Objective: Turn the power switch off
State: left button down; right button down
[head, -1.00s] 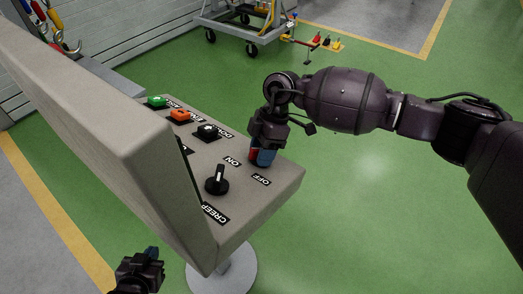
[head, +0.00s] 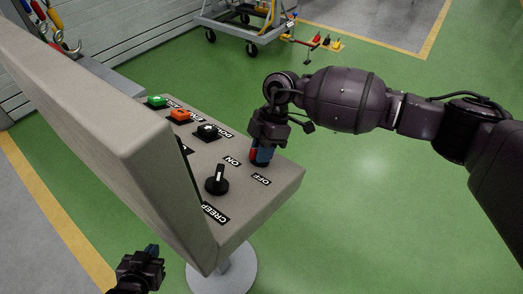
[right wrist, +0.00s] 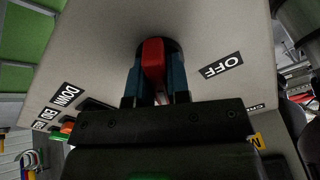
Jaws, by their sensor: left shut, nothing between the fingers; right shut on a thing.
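The power switch has a red handle (right wrist: 153,62) on a round dark base, seen in the right wrist view between the ON and OFF labels' end of the panel. My right gripper (right wrist: 155,75) has its blue fingers shut on this red handle, one on each side. In the head view my right gripper (head: 261,156) hides most of the switch, beside the ON label (head: 232,161) and above the OFF label (head: 261,179). My left gripper (head: 150,254) is shut and empty at the bottom left, apart from the panel.
The beige control panel (head: 255,205) also carries a black CREEP knob (head: 217,181), a green button (head: 156,101), an orange button (head: 180,115) and a black switch (head: 207,131). Its tall upright housing (head: 120,150) stands on the left.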

jog(key=n, duration=0.6)
jog(key=shift+b, duration=0.35)
jog(key=n+b, duration=0.1)
jog(key=n, duration=0.4)
jog(key=shift+d+n+b, duration=0.1)
jog(key=shift+n+b, duration=0.25)
jog(key=shift+n, duration=0.55)
jog(key=c, duration=1.2)
grip_release()
jog(key=shift+o, duration=0.6)
jog(key=shift+r, duration=0.1)
